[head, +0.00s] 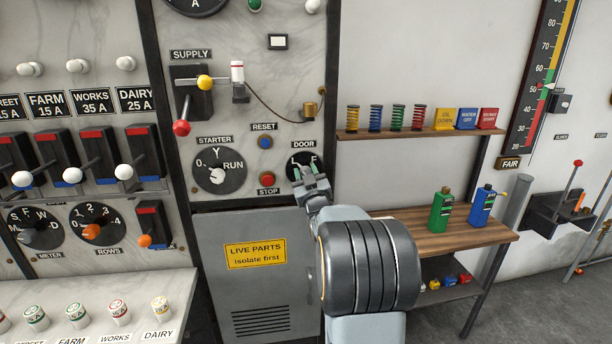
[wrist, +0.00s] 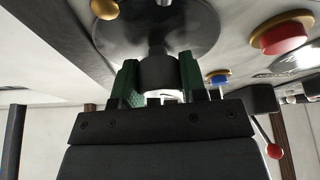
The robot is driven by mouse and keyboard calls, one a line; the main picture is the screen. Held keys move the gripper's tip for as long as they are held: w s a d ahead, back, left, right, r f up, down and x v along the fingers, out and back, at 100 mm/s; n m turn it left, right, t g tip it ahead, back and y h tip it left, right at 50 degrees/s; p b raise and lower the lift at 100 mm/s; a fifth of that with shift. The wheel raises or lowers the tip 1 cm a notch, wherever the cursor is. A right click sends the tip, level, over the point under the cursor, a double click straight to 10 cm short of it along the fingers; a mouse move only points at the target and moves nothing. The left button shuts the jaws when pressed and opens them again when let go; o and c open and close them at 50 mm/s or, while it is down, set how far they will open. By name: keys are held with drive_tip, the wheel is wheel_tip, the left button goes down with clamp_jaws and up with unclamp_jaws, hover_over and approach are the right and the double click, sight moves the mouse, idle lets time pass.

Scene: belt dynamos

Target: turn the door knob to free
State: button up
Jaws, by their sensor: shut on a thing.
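The door knob's dark round dial (head: 293,164) sits under the DOOR label on the marble panel, with white letters L and F showing near its top. My gripper (head: 311,176) is at the dial, and its fingers and wrist hide the knob's middle in the head view. In the wrist view my gripper (wrist: 160,85) has its green-padded fingers on both sides of the dark knob (wrist: 157,70), shut on it. The dial (wrist: 170,30) is behind the knob there. The knob's pointing direction cannot be told.
The red STOP button (head: 267,180) and blue RESET button (head: 265,142) are close left of the dial. The STARTER dial (head: 219,168) is further left. A vented door (head: 255,290) is below. A wooden bench (head: 440,233) with bottles stands at right.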

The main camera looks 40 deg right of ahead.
drive_tip(key=shift+f+b, duration=0.2)
drive_tip(key=shift+b, duration=0.2)
drive_tip(key=shift+f+m+h+b, duration=0.15)
drive_tip(key=shift+m+h+b, duration=0.45)
drive_tip(key=shift+m+b, duration=0.6)
drive_tip(key=m+g+h+b, duration=0.1)
drive_tip(key=m+b, duration=0.2)
drive_tip(key=b, duration=0.1)
drive_tip(key=shift+m+h, duration=0.4)
drive_tip(key=m+g+h+b, duration=0.1)
drive_tip(key=m+b, duration=0.1)
drive_tip(key=m, duration=0.1)
drive_tip(key=m+g+h+b, duration=0.1)
drive_tip(key=m+b, duration=0.1)
drive_tip(key=m, duration=0.1)
drive_tip(key=shift+r+h, duration=0.2)
drive_tip(key=shift+h, duration=0.1)
drive_tip(key=m+g, duration=0.1)
drive_tip(key=m, duration=0.1)
drive_tip(key=m+g, duration=0.1)
drive_tip(key=m, duration=0.1)
drive_tip(key=m+g+h, duration=0.1)
drive_tip(key=m, duration=0.1)
drive_tip(key=shift+r, duration=0.25)
drive_tip(key=shift+m+g+p, duration=1)
drive_tip(key=shift+m+p, duration=0.3)
drive_tip(key=shift+m, duration=1.3)
drive_tip(key=shift+f+m, duration=0.1)
drive_tip(key=shift+m, duration=0.2)
